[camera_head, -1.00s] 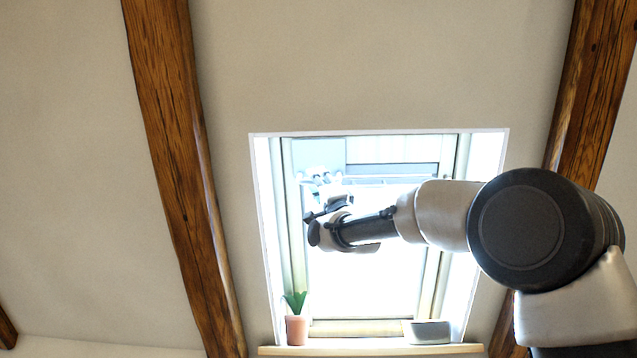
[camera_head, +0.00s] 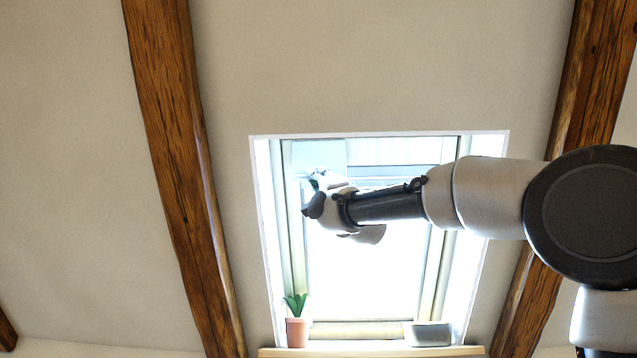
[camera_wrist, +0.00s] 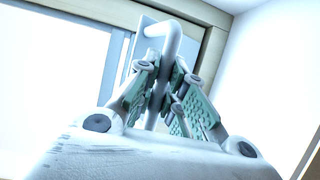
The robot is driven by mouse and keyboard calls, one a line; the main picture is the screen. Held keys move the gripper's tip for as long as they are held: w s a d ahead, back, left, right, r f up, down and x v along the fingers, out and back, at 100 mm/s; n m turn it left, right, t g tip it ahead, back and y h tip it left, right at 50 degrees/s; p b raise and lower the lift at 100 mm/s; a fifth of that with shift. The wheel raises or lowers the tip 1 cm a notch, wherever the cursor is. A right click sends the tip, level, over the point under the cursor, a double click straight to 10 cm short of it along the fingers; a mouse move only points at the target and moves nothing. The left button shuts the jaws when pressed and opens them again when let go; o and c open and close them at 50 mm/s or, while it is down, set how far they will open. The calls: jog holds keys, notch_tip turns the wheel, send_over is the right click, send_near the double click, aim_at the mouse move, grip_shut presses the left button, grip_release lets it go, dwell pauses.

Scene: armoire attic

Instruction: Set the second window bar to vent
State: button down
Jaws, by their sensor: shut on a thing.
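The roof window (camera_head: 365,270) is bright and sits in a white recess in the sloping wall. In the wrist view a white, bent bar (camera_wrist: 172,38) runs down from the window frame between my fingers. My gripper (camera_wrist: 165,78) is shut on this bar, with green pads on both sides of it. In the head view my gripper (camera_head: 316,195) is at the upper left of the window, and it hides most of the bar. The picture does not show which bar of the window this is.
A potted plant (camera_head: 296,330) and a grey box (camera_head: 428,333) stand on the wooden sill (camera_head: 370,350) below. Wooden beams (camera_head: 180,180) flank the window left and right. The glass below my gripper is clear.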

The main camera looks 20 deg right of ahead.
jog(key=c, duration=1.5)
grip_release()
jog(key=v, duration=1.2)
